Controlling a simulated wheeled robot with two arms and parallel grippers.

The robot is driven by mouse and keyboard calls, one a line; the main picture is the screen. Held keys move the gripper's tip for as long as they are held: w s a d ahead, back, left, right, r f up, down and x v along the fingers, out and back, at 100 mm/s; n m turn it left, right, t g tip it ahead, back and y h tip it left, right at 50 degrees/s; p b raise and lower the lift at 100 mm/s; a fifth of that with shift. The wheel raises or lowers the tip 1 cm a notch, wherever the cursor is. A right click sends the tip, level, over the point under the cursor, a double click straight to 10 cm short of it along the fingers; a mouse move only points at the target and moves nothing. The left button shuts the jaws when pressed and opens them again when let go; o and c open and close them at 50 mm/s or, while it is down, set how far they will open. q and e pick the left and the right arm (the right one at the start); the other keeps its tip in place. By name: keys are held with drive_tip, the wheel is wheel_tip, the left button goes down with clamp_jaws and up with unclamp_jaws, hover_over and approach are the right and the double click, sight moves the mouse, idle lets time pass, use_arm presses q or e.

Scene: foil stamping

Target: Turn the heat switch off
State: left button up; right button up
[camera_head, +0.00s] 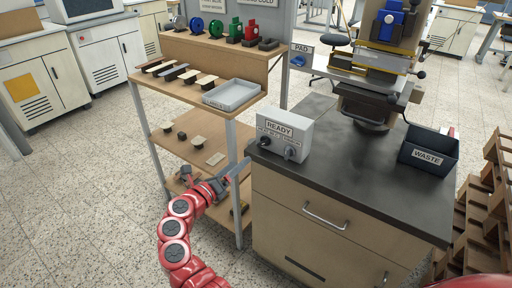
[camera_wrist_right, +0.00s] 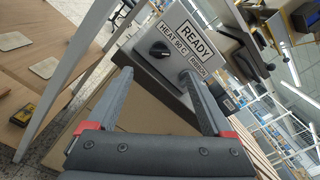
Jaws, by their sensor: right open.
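A light grey control box (camera_head: 286,133) stands at the left front corner of the dark worktop, its sign reading READY. Two dark knobs are on its front, the left knob (camera_head: 263,143) and the right knob (camera_head: 290,153). The right knob is partly hidden by a finger there. My right gripper (camera_head: 232,176) is open and empty, low and left of the box, beside the shelf's front leg. In its wrist view the fingers (camera_wrist_right: 157,78) point toward the box, apart from the knobs. My left gripper is out of view.
A wooden shelf (camera_head: 160,110) with stamps, foil rolls and a grey tray (camera_head: 231,95) stands left of the box, close to my right arm. A press (camera_head: 375,80) and a WASTE bin (camera_head: 430,152) stand on the worktop (camera_head: 340,160). Its middle is clear.

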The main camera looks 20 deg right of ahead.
sight(260, 144)
drive_tip(key=x, duration=1.2)
drive_tip(key=shift+a, duration=0.1)
clamp_jaws()
